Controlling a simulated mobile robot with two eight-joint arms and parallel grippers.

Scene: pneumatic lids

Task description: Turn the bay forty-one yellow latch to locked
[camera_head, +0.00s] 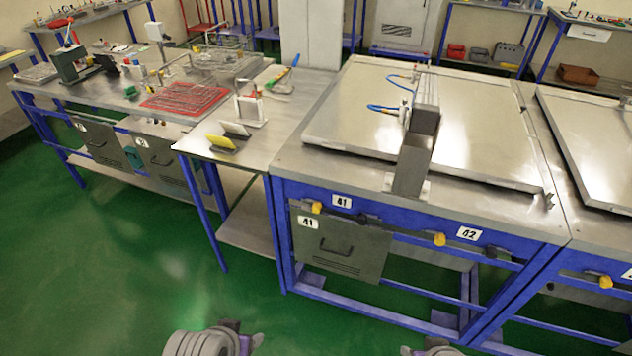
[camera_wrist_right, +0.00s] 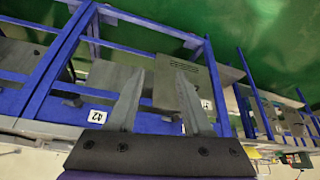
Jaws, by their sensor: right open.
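The bay forty-one yellow latch (camera_head: 317,208) is a small yellow knob on the blue front rail, just left of the upper "41" label (camera_head: 342,202). A grey hinged panel (camera_head: 340,246) with a second "41" label hangs below it. My right gripper (camera_wrist_right: 160,72) is open and empty in the wrist view, its two fingers apart; the panel (camera_wrist_right: 178,93) appears upside down beyond them. In the head view both wrists show only at the bottom edge, well short of the bench. My left gripper (camera_head: 245,343) is barely in view and its fingers are hidden.
A second yellow knob (camera_head: 440,239) sits by the "42" label (camera_head: 468,234), and another (camera_head: 605,282) is on the right-hand bench. A large metal lid (camera_head: 350,110) lies on the bench top. The green floor (camera_head: 140,270) in front is clear.

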